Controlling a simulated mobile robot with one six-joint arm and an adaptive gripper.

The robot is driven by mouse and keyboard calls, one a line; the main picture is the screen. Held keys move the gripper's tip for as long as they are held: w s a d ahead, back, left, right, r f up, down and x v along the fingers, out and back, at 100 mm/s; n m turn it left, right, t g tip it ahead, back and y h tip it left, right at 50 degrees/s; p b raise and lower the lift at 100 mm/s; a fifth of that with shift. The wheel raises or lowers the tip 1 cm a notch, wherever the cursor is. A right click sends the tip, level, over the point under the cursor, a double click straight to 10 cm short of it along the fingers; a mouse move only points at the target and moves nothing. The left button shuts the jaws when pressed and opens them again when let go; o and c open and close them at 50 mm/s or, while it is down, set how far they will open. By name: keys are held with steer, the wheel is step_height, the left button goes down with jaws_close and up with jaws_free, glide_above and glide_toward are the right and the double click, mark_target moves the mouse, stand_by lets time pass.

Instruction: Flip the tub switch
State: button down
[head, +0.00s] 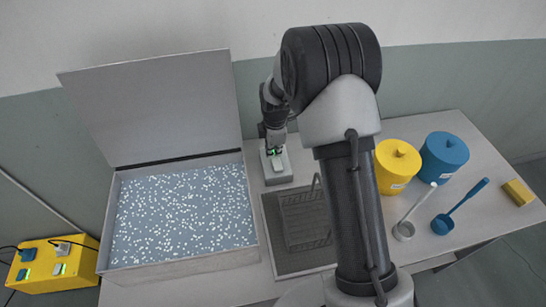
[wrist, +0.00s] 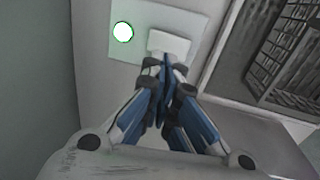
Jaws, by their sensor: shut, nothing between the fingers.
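The tub switch is a pale box with a white rocker (head: 278,162) on the table, just right of the tub. In the wrist view its white rocker (wrist: 168,45) sits on a pale plate beside a lit, green-rimmed round lamp (wrist: 123,33). My gripper (wrist: 163,68) is shut and empty, its fingertips at the rocker's near edge; I cannot tell if they touch it. In the head view my gripper (head: 272,143) is above the switch box, partly covering its back part. The tub (head: 180,265) has its lid (head: 155,105) raised, and its blue-grey liquid is covered with white specks.
A wire basket (head: 305,222) stands on a dark mat (head: 275,255) in front of the switch; it also shows in the wrist view (wrist: 290,55). Yellow and blue lidded pots, two ladles and a sponge are at the right. A yellow power box (head: 75,262) stands left of the tub.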

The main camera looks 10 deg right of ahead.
step_height(320, 180, up, 6)
steer(key=s, duration=0.1)
steer(key=shift+r, duration=0.2)
steer(key=shift+s, duration=0.1)
stand_by(0.4)
